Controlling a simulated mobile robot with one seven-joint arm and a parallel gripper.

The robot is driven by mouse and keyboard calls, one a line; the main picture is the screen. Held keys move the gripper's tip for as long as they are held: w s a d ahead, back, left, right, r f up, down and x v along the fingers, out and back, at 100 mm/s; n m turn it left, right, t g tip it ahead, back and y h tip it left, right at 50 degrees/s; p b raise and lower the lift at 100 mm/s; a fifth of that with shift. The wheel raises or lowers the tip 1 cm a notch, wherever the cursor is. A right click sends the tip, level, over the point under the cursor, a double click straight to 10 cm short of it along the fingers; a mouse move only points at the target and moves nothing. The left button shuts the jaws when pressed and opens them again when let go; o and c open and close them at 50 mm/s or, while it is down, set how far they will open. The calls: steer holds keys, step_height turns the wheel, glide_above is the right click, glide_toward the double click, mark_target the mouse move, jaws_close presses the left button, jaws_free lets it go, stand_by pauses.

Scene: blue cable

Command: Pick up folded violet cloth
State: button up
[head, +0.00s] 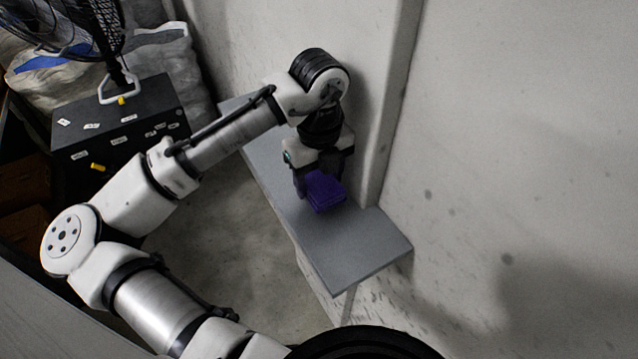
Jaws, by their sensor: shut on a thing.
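The folded violet cloth (326,193) is at the grey shelf, below my gripper. My gripper (322,178) points down over the shelf and is shut on the cloth. The gripper's body and fingers hide part of the cloth. I cannot tell whether the cloth touches the shelf or is just above it.
The narrow grey shelf (355,246) runs along a pale wall (500,120), and its near end is bare. A wall edge stands close to the right of my gripper. A black box (120,125) with a fan (60,25) and white bags are at the left.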

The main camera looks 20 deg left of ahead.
mark_target(319, 178)
step_height(319, 178, up, 18)
steer(key=shift+b, duration=0.4)
steer(key=shift+o, duration=1.1)
steer(key=shift+c, duration=0.8)
steer(key=shift+s+f, duration=0.1)
